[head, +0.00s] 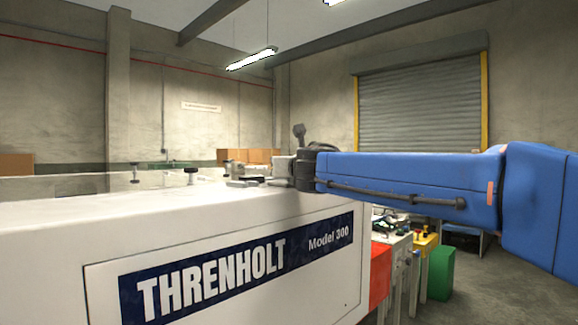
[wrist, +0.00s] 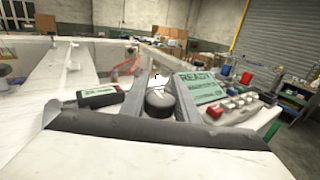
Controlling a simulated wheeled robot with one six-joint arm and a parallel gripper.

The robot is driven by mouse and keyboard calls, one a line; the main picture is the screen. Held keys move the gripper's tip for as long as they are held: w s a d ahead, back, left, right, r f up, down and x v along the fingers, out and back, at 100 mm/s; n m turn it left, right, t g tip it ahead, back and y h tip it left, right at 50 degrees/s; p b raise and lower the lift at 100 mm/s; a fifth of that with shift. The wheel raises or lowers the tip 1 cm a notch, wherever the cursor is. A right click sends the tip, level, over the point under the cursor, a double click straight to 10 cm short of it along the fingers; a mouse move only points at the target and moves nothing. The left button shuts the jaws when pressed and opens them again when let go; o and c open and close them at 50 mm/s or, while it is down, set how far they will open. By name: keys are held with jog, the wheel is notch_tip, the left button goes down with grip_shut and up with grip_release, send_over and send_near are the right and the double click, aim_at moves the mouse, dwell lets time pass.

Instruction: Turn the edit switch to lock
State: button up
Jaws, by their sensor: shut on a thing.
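In the wrist view, a round black knob (wrist: 160,101) with a light pointer mark stands between the two grey fingers of my gripper (wrist: 160,92). The fingers are closed in on its two sides. I take it to be the edit switch; I cannot read its label or which position it points to. In the head view, my gripper (head: 250,182) is low over the top of the white THRENHOLT machine (head: 60,235), at its far right end. The knob cannot be made out there.
A green READY display (wrist: 200,88) is right of the knob, with a panel of red and grey buttons (wrist: 228,106) beside it. A small dark box with a green label (wrist: 100,96) is on the left. Black knobs (head: 191,172) stand on the machine top.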

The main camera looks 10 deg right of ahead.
jog(key=shift+a+n+y, duration=0.15)
jog(key=shift+n+y, duration=0.55)
jog(key=shift+y, duration=0.4)
jog(key=shift+a+r+n+g+y, duration=0.15)
jog(key=shift+n+g+y, duration=0.15)
jog(key=shift+n+y, duration=0.45)
jog(key=shift+s+a+f+n+g+y, duration=0.15)
jog(key=shift+n+g+y, duration=0.35)
jog(key=shift+y, duration=0.35)
jog(key=shift+a+n+g+y, duration=0.2)
jog(key=shift+n+g+y, duration=0.15)
jog(key=shift+n+y, duration=0.35)
jog(key=shift+s+a+f+n+g+y, duration=0.15)
jog(key=shift+n+g+y, duration=0.25)
jog(key=shift+y, duration=0.6)
jog(key=shift+s+a+r+n+g+y, duration=0.1)
jog(key=shift+s+a+n+g+y, duration=0.1)
jog(key=shift+n+g+y, duration=0.65)
jog(key=shift+s+a+f+n+g+y, duration=0.15)
jog(key=shift+a+n+g+y, duration=0.1)
jog(key=shift+n+g+y, duration=0.55)
jog(key=shift+s+a+r+n+g+y, duration=0.2)
jog(key=shift+n+g+y, duration=0.5)
jog(key=shift+g, duration=0.3)
jog(key=shift+c, duration=0.2)
jog(key=o, duration=1.1)
jog(key=shift+s, duration=0.1)
jog(key=v, duration=1.7)
jog(key=shift+d, duration=0.35)
